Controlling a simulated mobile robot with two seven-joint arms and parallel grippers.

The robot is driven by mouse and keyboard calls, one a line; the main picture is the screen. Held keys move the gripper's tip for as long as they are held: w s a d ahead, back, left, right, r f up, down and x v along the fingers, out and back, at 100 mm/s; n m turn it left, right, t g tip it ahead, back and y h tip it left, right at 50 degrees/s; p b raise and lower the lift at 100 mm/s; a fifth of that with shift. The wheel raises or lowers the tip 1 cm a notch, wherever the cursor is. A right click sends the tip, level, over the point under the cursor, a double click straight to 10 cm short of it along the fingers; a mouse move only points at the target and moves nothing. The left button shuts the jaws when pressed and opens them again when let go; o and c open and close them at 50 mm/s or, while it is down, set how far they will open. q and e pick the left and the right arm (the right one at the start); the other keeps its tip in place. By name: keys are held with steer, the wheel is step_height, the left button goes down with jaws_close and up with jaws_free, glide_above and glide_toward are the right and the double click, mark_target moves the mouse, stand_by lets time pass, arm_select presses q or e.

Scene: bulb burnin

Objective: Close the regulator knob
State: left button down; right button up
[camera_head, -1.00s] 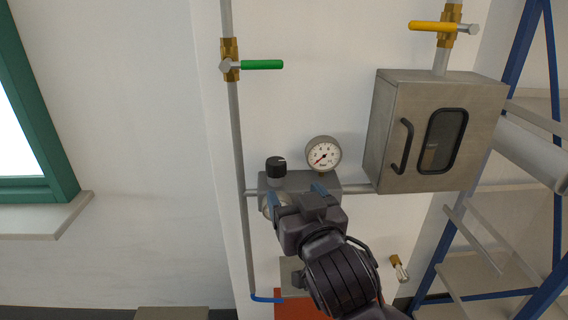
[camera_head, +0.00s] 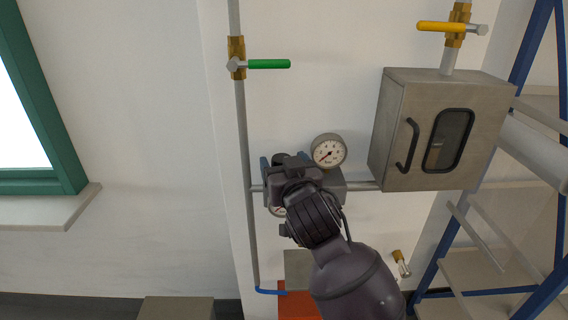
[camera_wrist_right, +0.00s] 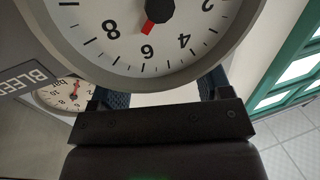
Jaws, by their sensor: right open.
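The regulator (camera_head: 333,188) is a grey block on the wall pipe with a round gauge (camera_head: 328,151) at its upper right. Its black knob is hidden behind my right gripper (camera_head: 284,160) in the head view. That gripper is open, with its blue fingers at the block's upper left. In the right wrist view the fingers of my right gripper (camera_wrist_right: 165,93) are spread and partly behind a large gauge (camera_wrist_right: 160,25) with a red needle. The knob does not show there, so I cannot tell whether the fingers touch it. My left gripper is not in view.
A green-handled valve (camera_head: 264,64) and a yellow-handled valve (camera_head: 441,27) are above. A metal box (camera_head: 395,120) with a handle and window stands out from the wall at right. A blue ladder-like frame (camera_head: 527,45) is at far right.

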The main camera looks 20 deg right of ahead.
steer(key=shift+c, duration=0.4)
steer(key=c, duration=0.8)
steer(key=shift+c, duration=0.2)
steer(key=shift+d+n+y, duration=0.1)
steer(key=shift+n+y, duration=0.3)
steer(key=shift+y, duration=0.1)
steer(key=n+y, duration=0.2)
steer(key=y, duration=0.2)
steer(key=shift+d+n+g+y, duration=0.25)
steer(key=shift+n+g+y, duration=0.05)
steer(key=shift+n, duration=0.1)
steer(key=shift+w+d+n+g+y, duration=0.1)
steer(key=shift+n+g+y, duration=0.6)
steer(key=shift+n+y, duration=0.65)
steer(key=shift+y, duration=0.65)
